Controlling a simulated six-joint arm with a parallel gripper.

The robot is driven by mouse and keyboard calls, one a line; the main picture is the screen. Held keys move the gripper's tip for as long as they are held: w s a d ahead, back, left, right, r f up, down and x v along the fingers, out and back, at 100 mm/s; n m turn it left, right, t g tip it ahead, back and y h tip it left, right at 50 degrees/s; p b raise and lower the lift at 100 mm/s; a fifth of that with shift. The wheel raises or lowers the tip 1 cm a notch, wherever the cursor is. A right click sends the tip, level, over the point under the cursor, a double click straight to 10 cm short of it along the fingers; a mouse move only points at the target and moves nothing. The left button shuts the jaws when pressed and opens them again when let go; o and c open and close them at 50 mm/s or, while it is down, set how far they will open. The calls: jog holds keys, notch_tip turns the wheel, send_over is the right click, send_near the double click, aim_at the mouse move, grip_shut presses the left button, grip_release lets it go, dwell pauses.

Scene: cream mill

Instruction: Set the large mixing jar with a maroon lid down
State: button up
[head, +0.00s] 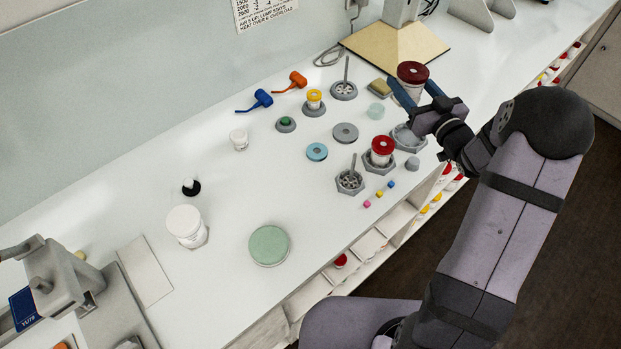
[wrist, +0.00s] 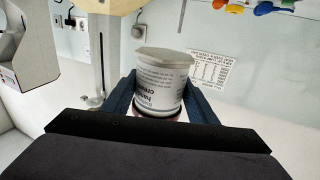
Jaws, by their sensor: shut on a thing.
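The large mixing jar with a maroon lid (head: 413,72) is upright between the fingers of my gripper (head: 418,100), near the far right of the bench. My gripper is shut on the jar's white body, below the lid. In the wrist view the jar (wrist: 162,85) shows its printed label between the two blue fingers, with a pale grey end toward the top. The jar is above a grey hexagonal holder (head: 409,137), which is partly hidden by my gripper.
A jar with a red lid (head: 382,148) stands in another hexagonal holder close by. A small clear cup (head: 376,111), a grey disc (head: 345,133) and a stirrer holder (head: 350,181) are near. A mixer stand with a tan base (head: 394,45) stands behind.

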jog(key=s+a+f+n+g+y+p, duration=0.1)
jog(key=s+a+f+n+g+y, duration=0.25)
jog(key=s+a, duration=0.8)
jog(key=s+a+f+n+g+y+p, duration=0.2)
jog(key=s+a+y, duration=0.2)
jog(key=s+a, duration=0.75)
jog(key=shift+h, duration=0.25)
jog(key=shift+d+f+b, duration=0.2)
jog(key=shift+d+f, duration=0.05)
jog(key=shift+f, duration=1.25)
jog(key=shift+d+f+b, duration=0.2)
jog(key=shift+f, duration=1.3)
jog(key=shift+s+f+p, duration=0.1)
jog(key=shift+f+p, duration=0.2)
jog(key=shift+f, duration=1.6)
jog(key=shift+f, duration=0.2)
jog(key=o, duration=1.2)
jog(key=shift+r, duration=0.1)
